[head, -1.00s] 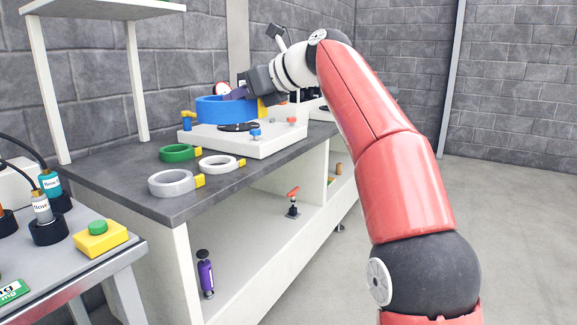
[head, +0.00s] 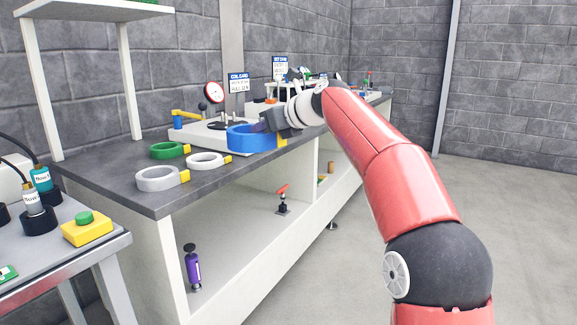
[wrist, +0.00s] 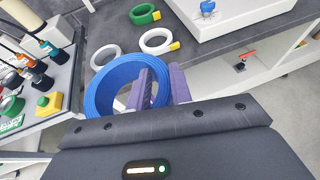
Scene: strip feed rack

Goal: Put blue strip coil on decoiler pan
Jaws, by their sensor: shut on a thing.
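My gripper (head: 264,127) is shut on the wall of the blue strip coil (head: 250,140), a thick blue ring with a yellow tab. In the wrist view, the purple fingers (wrist: 161,82) pinch the near right side of the blue ring (wrist: 103,94). The coil hangs in front of the decoiler's white base (head: 183,134) in the head view, apart from it as far as I can tell. A dark round piece (head: 216,125), likely the decoiler pan, lies on that base, bare and partly hidden by the coil.
Green (head: 168,150), white (head: 207,160) and grey (head: 157,178) coils lie on the dark bench top (head: 120,180). A dial gauge (head: 214,92) and a card sign (head: 238,83) stand behind the decoiler. Open floor (head: 340,270) lies at right.

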